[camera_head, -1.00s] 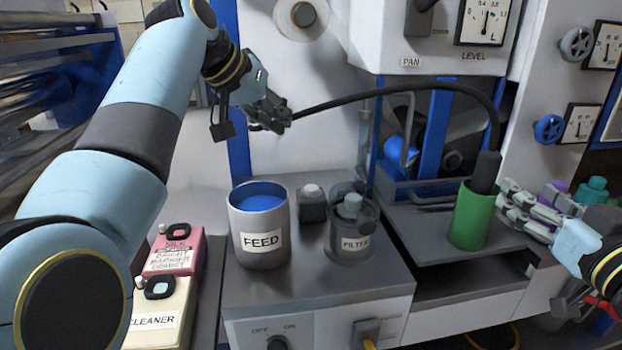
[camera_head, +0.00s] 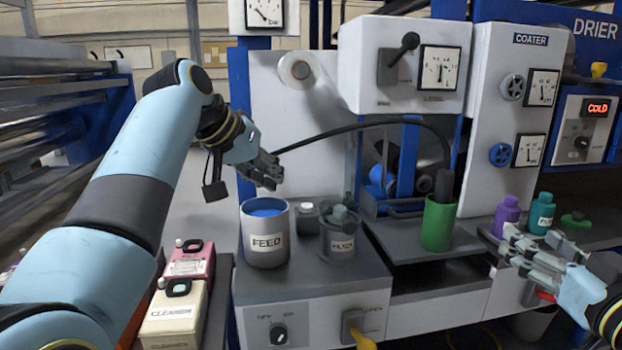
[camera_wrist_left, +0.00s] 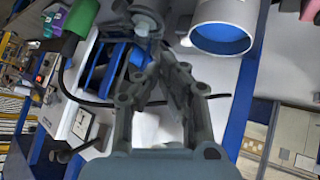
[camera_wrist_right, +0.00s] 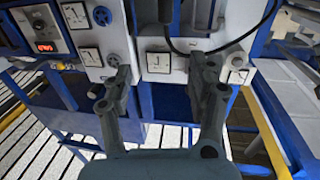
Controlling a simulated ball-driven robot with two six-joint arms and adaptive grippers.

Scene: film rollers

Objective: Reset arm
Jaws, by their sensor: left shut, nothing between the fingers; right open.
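My left gripper (camera_head: 268,172) is shut and empty, in the air above and behind the blue-filled FEED can (camera_head: 267,245) in the head view. The left wrist view shows its fingers (camera_wrist_left: 168,66) with the can (camera_wrist_left: 222,32) to their upper right. A black hose (camera_head: 345,125) passes behind these fingers and arches to the green cup (camera_head: 439,222); I cannot tell whether they touch. My right gripper (camera_head: 508,248) is open and empty at the right, before the shelf edge. Its spread fingers show in the right wrist view (camera_wrist_right: 160,78).
The FILTER pot (camera_head: 342,243) stands beside the can. Purple (camera_head: 506,216) and teal (camera_head: 541,214) bottles stand behind my right gripper. Pink (camera_head: 189,262) and cream CLEANER (camera_head: 174,318) containers stand at the lower left. The coater panel (camera_head: 530,60) rises behind.

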